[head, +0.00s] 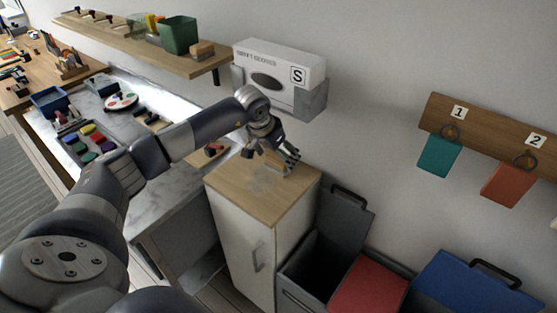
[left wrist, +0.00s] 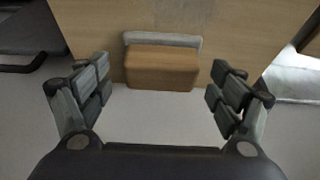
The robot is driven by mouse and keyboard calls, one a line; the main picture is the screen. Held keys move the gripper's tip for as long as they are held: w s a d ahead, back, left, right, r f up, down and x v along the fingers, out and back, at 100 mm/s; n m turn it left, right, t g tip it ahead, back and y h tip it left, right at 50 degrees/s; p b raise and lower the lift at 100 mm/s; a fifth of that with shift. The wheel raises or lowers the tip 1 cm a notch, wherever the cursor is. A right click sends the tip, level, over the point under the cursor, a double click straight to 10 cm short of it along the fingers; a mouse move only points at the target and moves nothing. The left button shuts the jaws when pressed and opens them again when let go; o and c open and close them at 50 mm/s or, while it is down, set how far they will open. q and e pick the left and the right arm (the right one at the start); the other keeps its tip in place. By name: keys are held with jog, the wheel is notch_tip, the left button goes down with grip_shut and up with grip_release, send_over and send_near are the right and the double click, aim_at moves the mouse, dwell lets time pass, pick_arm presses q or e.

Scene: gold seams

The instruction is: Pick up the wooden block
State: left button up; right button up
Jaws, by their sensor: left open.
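A brown wooden block (left wrist: 160,68) with a pale grey strip along one long side lies on the wooden cabinet top (left wrist: 90,20), near its edge, in the left wrist view. My left gripper (left wrist: 160,83) is open, with its fingers spread on either side of the block in that view. They do not touch it. In the head view, my left gripper (head: 284,158) hangs over the back of the cabinet top (head: 250,188) and hides much of what lies there. My right gripper is in neither view.
A white box (head: 280,62) sits in a grey wall holder behind the arm. A shelf at upper left bears a green bin (head: 178,35) and a small brown block (head: 202,49). An open grey bin (head: 325,245) stands right of the cabinet. Numbered tags hang at right.

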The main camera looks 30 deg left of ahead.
pick_arm(q)
jog(key=shift+f, duration=0.3)
jog(key=c, duration=1.1)
jog(key=shift+c, duration=0.2)
jog(key=shift+r, duration=0.35)
